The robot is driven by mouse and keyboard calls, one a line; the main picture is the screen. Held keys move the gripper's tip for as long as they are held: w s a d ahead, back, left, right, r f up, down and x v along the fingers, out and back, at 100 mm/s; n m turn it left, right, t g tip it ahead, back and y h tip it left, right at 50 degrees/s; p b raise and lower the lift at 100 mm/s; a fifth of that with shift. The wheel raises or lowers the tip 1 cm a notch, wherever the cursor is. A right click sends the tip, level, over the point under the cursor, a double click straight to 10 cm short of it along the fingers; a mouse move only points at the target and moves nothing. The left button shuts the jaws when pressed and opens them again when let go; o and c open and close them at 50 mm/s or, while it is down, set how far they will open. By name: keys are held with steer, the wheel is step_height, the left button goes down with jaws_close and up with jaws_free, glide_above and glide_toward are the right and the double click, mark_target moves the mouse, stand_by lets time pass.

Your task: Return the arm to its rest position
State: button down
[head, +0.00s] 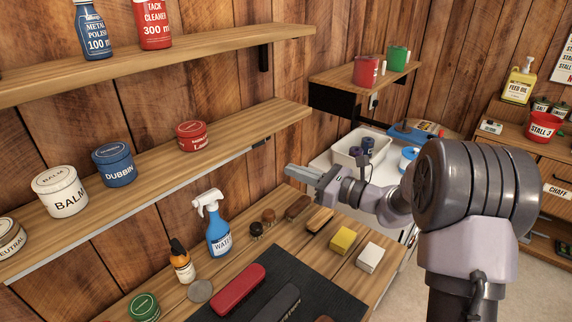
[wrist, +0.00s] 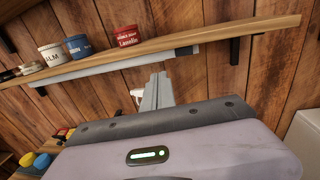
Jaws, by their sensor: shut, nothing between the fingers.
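My gripper (head: 304,177) shows in the head view at the end of my arm, raised above the workbench (head: 338,284) and pointing left toward the wall shelves. Its fingers are together with nothing between them. The wrist view shows the shut gripper (wrist: 156,92) just below the lower shelf (wrist: 180,45), with the plank wall behind. I cannot tell from these views how close the fingertips are to the shelf. No object is held.
The lower shelf bears a white balm tin (head: 60,192), a blue dubbin tin (head: 114,165) and a red tin (head: 192,136). A blue spray bottle (head: 218,235), brushes and a yellow sponge (head: 343,240) stand on the bench below. A white sink (head: 350,158) is behind the gripper.

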steer(key=shift+w+f, duration=0.1)
steer(key=s+a+f+n+g+h+b, duration=0.1)
steer(key=s+a+n+g+h+b, duration=0.4)
steer(key=s, duration=0.7)
steer(key=s+a+f+n+g+b, duration=0.1)
steer(key=s+a+n+g, duration=0.15)
steer(key=s+n, duration=0.75)
steer(key=s+d+f+n+t+h+b, duration=0.1)
steer(key=s+d+f+n+h, duration=0.2)
steer(key=s+d, duration=0.2)
steer(key=s+d+f+n+t+h+b, duration=0.1)
steer(key=s+d+f+n+h, duration=0.1)
steer(key=s, duration=0.6)
steer(key=d+f+h, duration=0.1)
steer(key=d+h, duration=0.1)
steer(key=d, duration=0.1)
steer(key=shift+s+d+n+b, duration=0.15)
steer(key=shift+s+n+b, duration=0.15)
steer(key=shift+s+n, duration=0.1)
steer(key=shift+t, duration=0.25)
